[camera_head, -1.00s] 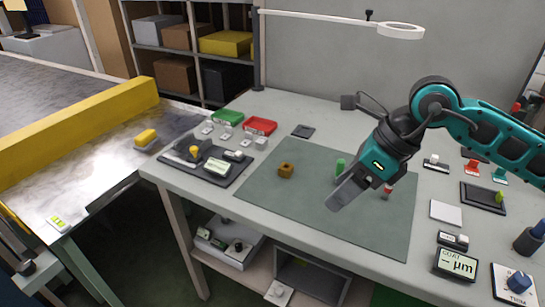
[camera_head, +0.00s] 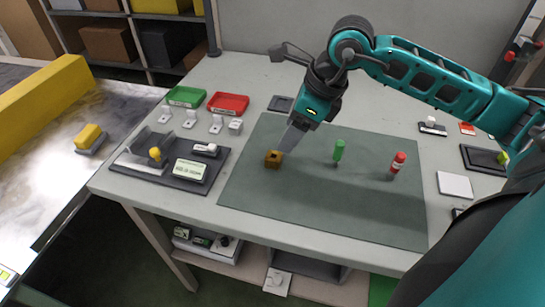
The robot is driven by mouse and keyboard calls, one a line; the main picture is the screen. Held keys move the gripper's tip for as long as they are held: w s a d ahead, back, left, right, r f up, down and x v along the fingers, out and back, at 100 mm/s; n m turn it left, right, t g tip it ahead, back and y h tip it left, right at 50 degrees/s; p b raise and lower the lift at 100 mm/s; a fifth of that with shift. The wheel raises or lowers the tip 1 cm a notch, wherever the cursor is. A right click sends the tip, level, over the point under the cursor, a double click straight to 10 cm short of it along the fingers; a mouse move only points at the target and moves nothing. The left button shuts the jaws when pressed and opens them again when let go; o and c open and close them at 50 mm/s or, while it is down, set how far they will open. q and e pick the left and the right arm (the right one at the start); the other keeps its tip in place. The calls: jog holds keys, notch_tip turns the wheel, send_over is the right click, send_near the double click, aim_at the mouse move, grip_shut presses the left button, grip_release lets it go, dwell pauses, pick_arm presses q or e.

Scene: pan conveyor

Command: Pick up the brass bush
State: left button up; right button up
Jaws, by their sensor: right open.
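The brass bush (camera_head: 273,159) is a small brown-gold block with a dark hole in its top. It rests on the green-grey mat (camera_head: 320,207), near the mat's left side. My right gripper (camera_head: 289,142) is open, with its fingers pointing down and left, just above and right of the bush. In this view the fingertips come close to the bush; I cannot tell whether they touch it. My left gripper is not in view.
A green-handled tool (camera_head: 339,150) and a red-topped one (camera_head: 397,162) stand on the mat to the right. A dark fixture with a display (camera_head: 188,171) lies left of the mat. Green (camera_head: 187,97) and red (camera_head: 228,103) trays stand behind it. The mat's front is clear.

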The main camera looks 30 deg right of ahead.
aim_at(277, 152)
jog(key=x, duration=0.7)
jog(key=shift+w+a+f, duration=0.1)
jog(key=shift+a+f, duration=0.1)
jog(key=shift+f, duration=0.15)
jog(key=shift+r, duration=0.1)
grip_shut()
